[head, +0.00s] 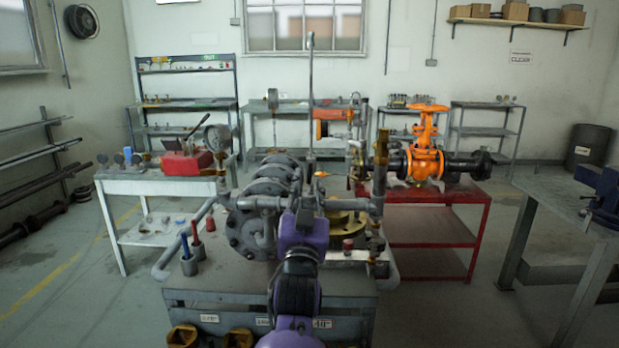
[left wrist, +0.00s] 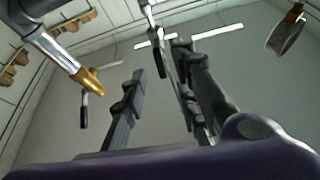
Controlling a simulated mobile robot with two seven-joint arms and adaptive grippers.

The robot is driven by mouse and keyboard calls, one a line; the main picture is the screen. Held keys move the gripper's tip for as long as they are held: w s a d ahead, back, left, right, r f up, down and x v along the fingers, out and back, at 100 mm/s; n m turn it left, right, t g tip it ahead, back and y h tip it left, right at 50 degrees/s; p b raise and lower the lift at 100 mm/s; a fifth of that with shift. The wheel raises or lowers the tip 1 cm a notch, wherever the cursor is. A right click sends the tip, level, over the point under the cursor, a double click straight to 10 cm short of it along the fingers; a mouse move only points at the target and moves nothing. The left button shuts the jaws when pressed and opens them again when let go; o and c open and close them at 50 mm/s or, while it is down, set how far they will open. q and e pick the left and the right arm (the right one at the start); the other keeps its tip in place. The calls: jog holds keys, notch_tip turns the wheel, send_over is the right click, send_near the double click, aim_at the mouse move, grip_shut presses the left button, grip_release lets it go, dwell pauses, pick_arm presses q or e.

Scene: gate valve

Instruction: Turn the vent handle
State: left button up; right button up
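My left arm rises from the bottom centre of the head view, and its left gripper (head: 306,196) is in front of the grey pipework (head: 262,205) on the bench. A grey pipe with a brass tip (left wrist: 88,80) is left of the fingers in the wrist view. My right gripper is not in view.
An orange gate valve (head: 425,160) stands right of the pipework, above a red table (head: 440,198). A tall thin rod (head: 310,95) rises behind my gripper. A gauge (head: 217,138) stands at left.

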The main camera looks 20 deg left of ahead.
pick_arm(q)
jog(key=v, duration=0.6)
jog(key=shift+s, duration=0.25)
jog(key=shift+d+f, duration=0.1)
